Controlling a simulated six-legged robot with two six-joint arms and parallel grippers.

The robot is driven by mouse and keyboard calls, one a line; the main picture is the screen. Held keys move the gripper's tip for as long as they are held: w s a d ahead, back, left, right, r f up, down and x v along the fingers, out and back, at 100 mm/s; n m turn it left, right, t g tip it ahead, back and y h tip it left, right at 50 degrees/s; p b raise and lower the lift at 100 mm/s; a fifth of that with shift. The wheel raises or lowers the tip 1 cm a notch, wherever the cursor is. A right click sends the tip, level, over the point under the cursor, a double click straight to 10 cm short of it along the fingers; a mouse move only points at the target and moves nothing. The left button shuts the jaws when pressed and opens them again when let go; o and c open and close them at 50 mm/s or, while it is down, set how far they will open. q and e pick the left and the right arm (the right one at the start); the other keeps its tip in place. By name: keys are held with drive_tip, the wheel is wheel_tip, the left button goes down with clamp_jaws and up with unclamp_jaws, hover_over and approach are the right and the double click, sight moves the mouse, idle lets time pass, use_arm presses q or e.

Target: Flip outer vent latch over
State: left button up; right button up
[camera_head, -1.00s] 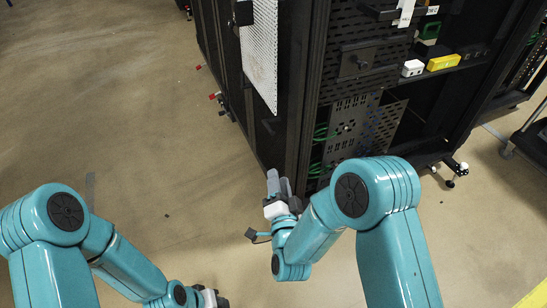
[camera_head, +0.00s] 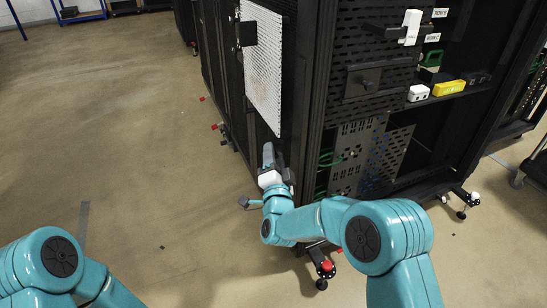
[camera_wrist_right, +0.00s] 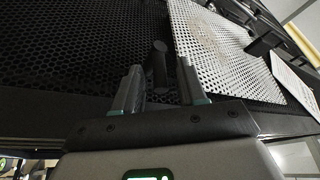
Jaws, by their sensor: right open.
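A black latch handle (camera_wrist_right: 159,64) stands out from the dark perforated side of the rack in the right wrist view. It appears between the two fingers of my right gripper (camera_wrist_right: 160,80); I cannot tell whether they touch it. My right gripper also shows in the head view (camera_head: 268,156), low beside the rack's side, just below a light perforated vent panel (camera_head: 262,65). That vent panel is at the upper right in the wrist view (camera_wrist_right: 222,48). My right gripper is open with no object held. In the head view the latch is hidden or too small to make out. My left gripper is out of view.
The black rack (camera_head: 312,90) fills the centre right. Its shelf holds a yellow box (camera_head: 449,88) and a white box (camera_head: 418,93). Casters with red parts (camera_head: 322,268) stick out at its foot. The floor (camera_head: 120,120) on the left is mostly clear.

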drive_tip(key=shift+w+r, duration=0.15)
drive_tip(key=shift+w, duration=0.45)
clamp_jaws()
